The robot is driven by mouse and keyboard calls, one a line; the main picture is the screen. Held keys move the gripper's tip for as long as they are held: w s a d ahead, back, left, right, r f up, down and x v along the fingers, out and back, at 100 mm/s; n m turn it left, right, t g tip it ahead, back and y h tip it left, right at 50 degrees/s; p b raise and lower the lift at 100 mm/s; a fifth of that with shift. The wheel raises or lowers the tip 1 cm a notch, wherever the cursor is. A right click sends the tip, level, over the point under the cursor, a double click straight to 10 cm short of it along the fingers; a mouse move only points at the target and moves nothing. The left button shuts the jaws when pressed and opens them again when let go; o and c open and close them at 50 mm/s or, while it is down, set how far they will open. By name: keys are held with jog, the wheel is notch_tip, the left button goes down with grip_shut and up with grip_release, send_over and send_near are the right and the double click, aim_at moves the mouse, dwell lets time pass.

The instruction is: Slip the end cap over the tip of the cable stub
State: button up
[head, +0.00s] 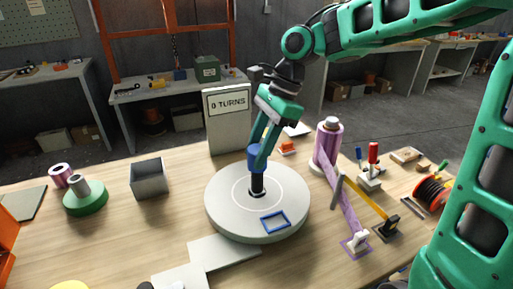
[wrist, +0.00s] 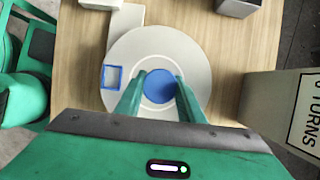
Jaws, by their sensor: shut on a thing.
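The blue end cap (head: 255,159) is between the fingers of my gripper (head: 259,153), which is shut on it. The black cable stub (head: 257,186) stands upright at the middle of the round pale grey disc (head: 222,206). The cap is in line with the stub, right at its top. I cannot tell whether the cap is around the tip or only touching or just above it. In the wrist view the cap (wrist: 159,87) shows as a blue circle between both fingers and hides the stub.
A blue square frame (head: 275,213) lies on the disc's front right. A sign reading "0 TURNS" (head: 228,105) stands behind. A purple roll (head: 328,143) with its strip and a yellow bar (head: 363,199) are at right. A grey open box (head: 149,180) stands left.

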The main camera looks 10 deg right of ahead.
jog(key=shift+f, duration=1.7)
jog(key=o, duration=1.1)
jog(key=v, duration=1)
jog(key=shift+r, duration=0.35)
jog(key=shift+d, duration=0.2)
jog(key=s+d+f+n+t+h, duration=0.1)
jog(key=s+d+f+n, duration=0.2)
jog(key=s+d, duration=0.35)
jog(key=s+d+f+n+t+h, duration=0.1)
jog(key=s+d+f+n+h, duration=0.2)
jog(key=d, duration=0.7)
jog(key=s+d+f+n, duration=0.1)
jog(key=s+d+f, duration=0.2)
jog(key=s, duration=0.4)
jog(key=s+d+f+n+g, duration=0.1)
jog(key=s+d+f+n, duration=0.1)
jog(key=s+d+f, duration=0.2)
jog(key=s+d, duration=0.2)
jog(key=s, duration=0.1)
jog(key=shift+d, duration=0.25)
